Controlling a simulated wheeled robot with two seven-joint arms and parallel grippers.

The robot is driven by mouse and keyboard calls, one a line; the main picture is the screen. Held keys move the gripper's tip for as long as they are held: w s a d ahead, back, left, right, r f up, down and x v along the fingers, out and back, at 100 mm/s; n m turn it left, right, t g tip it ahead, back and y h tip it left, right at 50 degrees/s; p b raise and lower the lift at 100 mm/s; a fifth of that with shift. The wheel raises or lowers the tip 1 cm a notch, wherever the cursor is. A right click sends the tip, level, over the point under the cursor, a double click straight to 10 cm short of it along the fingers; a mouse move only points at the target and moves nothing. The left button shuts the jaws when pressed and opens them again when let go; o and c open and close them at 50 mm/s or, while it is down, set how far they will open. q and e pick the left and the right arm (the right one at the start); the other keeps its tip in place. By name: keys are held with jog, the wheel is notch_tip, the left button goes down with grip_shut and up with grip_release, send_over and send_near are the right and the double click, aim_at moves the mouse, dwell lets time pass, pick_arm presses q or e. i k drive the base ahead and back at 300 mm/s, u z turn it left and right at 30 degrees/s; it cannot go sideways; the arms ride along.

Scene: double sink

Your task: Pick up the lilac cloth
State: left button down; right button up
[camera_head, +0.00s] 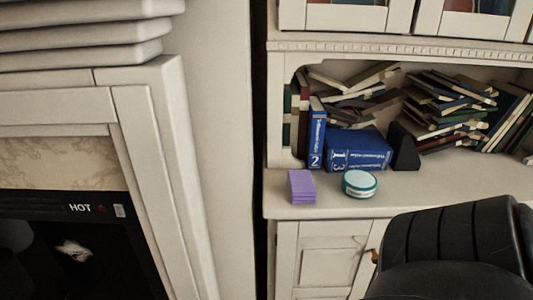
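The lilac cloth (302,187) is a small folded purple stack. It lies near the front left end of the cream cabinet's shelf (418,184). A round white and teal tin or puck (359,183) sits just to its right, with a small gap between them. Neither of my grippers shows in the head view. A black, ribbed rounded shape fills the lower right corner and may be part of my own arm; it hides some of the cabinet front.
Behind the cloth stand blue books (357,150), a black bookend-like block (403,147) and a messy heap of books (448,108). A cream fireplace surround (150,150) with a dark heater (75,245) is at the left. The shelf right of the tin is clear.

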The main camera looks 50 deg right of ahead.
aim_at(302, 190)
jog(key=z, duration=1.9)
